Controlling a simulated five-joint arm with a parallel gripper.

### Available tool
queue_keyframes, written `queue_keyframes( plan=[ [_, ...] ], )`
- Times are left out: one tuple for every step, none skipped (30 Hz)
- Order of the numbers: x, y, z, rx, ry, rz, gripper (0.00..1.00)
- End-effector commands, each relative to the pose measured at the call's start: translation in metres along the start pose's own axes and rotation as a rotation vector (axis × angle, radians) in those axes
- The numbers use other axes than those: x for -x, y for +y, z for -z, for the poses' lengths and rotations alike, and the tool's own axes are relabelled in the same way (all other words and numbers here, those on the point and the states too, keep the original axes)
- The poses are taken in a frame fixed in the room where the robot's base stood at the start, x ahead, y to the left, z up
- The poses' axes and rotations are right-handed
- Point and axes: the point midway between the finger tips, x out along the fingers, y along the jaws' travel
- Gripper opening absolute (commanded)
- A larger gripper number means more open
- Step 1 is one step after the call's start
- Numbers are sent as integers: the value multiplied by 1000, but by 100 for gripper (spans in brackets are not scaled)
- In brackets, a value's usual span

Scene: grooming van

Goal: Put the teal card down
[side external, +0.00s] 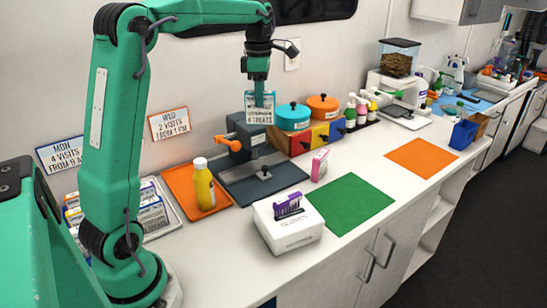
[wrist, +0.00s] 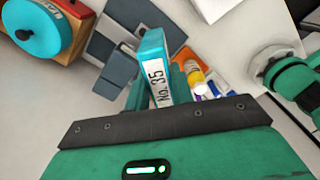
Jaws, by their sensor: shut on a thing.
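The teal card (side external: 260,112) hangs upright from my gripper (side external: 259,92) in the side view, its printed face toward that camera. In the wrist view the card (wrist: 151,47) is seen edge-on, with a white "No. 35" label. My gripper (wrist: 158,92) is shut on the card. It holds the card above the counter, in front of the wall, over or near a dark grey clamp-like stand (side external: 238,135); exact height is unclear. The lower part of the card shows just left of the teal-lidded pot in the side view.
A dark slab (side external: 240,186), an orange tray (side external: 180,190) with a yellow bottle (side external: 204,186), and a white glove box (side external: 289,236) stand nearby. The teal pot (side external: 292,117) and orange pot (side external: 323,106) sit on coloured drawers. The green mat (side external: 350,203) and orange mat (side external: 421,157) are bare.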

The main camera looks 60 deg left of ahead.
Motion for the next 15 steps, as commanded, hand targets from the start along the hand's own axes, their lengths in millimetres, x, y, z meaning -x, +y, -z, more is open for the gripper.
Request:
queue_keyframes(
  plan=[
    [0, -4, -19, -54, 0, 0, 0],
    [0, -5, -28, -83, 0, 0, 0],
    [0, -9, -41, -122, 1, 1, 0],
    [0, -12, -51, -153, 0, 1, 0],
    [-1, -14, -61, -182, 1, 1, 0],
    [0, -18, -74, -221, 0, 0, 0],
    [-1, -22, -84, -251, 0, 0, 0],
    [-1, -26, -94, -280, 0, 0, 0],
    [-1, -31, -106, -319, 0, 0, 0],
    [-2, -36, -116, -350, 1, 1, 0],
    [-2, -40, -125, -379, 1, 1, 0],
    [-2, -47, -138, -418, 0, 1, 0],
    [-3, -52, -147, -448, 0, 0, 0],
    [-3, -57, -156, -478, 0, 0, 0],
    [-4, -65, -169, -517, 0, 0, 0]
  ],
)
